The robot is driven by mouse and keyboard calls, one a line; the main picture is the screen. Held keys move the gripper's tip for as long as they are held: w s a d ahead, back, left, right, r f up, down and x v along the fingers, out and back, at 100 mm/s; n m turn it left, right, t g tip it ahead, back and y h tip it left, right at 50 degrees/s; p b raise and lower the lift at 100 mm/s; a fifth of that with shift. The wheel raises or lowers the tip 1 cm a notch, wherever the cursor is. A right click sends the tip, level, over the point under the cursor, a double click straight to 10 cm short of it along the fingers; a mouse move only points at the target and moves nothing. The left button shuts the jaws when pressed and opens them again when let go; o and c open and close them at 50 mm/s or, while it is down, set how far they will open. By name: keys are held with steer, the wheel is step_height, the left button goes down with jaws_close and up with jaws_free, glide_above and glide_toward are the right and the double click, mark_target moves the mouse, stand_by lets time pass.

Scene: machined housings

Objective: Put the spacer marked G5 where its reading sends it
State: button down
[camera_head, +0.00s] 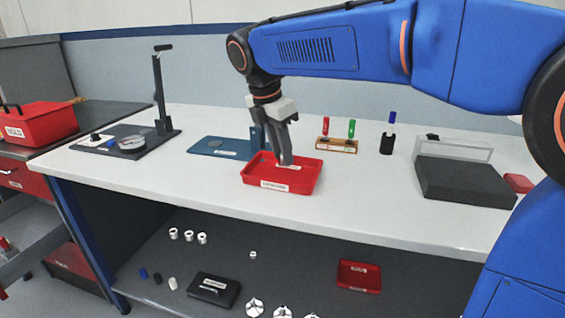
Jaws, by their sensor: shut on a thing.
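My gripper (287,162) points down with its fingertips inside the red tray (255,180) on the white bench. Its jaws are shut on a small part, mostly hidden by the fingers and too small to identify. A pale patch shows in the tray by the fingertips; I cannot tell whether it is a card or a part. The tray's front label is too small to read. No G5 mark is legible anywhere. A dial gauge (132,143) on a dark base with a tall black stand is at the bench's left.
A blue plate (208,148) lies behind the tray. A wooden rack (337,145) with red and green handled tools, a blue-topped tool (389,135) and a dark block (465,182) stand right. A red bin (40,128) is far left. Loose parts lie on the lower shelf (310,275).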

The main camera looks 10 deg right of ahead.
mark_target(280, 156)
steer(key=shift+a+f, duration=0.1)
steer(key=shift+f, duration=1.45)
steer(key=shift+f, duration=0.1)
steer(key=c, duration=1.5)
jaws_free()
steer(key=v, duration=1.2)
